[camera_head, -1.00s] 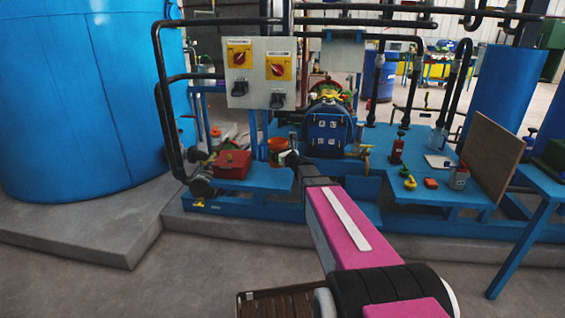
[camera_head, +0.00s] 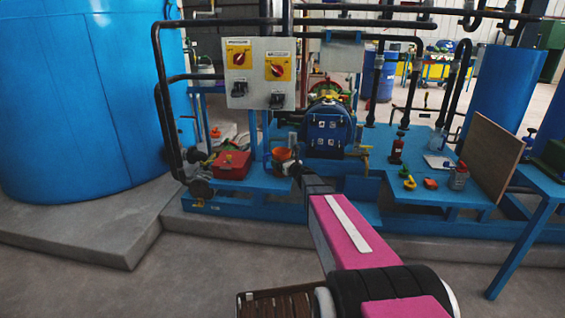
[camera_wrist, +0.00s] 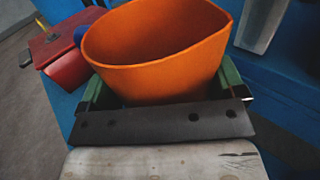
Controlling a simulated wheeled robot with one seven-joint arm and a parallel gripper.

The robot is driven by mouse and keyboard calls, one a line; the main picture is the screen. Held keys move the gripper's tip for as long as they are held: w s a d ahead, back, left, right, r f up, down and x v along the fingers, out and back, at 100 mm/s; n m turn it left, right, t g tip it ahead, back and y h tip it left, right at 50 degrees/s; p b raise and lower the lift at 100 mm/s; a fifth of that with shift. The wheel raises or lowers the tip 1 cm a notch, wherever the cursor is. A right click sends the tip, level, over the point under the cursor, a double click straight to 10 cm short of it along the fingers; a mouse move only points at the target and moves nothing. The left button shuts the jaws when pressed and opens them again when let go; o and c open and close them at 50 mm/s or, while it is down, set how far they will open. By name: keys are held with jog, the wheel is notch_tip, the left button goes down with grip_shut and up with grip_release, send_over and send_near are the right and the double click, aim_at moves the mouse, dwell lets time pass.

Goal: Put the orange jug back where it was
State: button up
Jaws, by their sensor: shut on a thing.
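The orange jug (camera_wrist: 158,48) fills the upper middle of the wrist view, open at the top and seen from above at a slant. In the head view the jug (camera_head: 281,154) is small, left of the blue pump housing. My gripper (camera_wrist: 162,84) is shut on the jug, with a green finger on either side of its near wall. In the head view my gripper (camera_head: 290,166) reaches the jug from the front right and partly covers it. The jug's underside is hidden, so I cannot tell whether it rests on the blue bench (camera_head: 261,181).
A red box (camera_head: 232,165) sits left of the jug and also shows in the wrist view (camera_wrist: 66,46). The blue pump housing (camera_head: 329,131) stands close on the right. A control panel (camera_head: 260,72) rises behind. Several small items lie on the right bench (camera_head: 435,198).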

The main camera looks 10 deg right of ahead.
jog(key=o, duration=1)
jog(key=shift+c, duration=0.2)
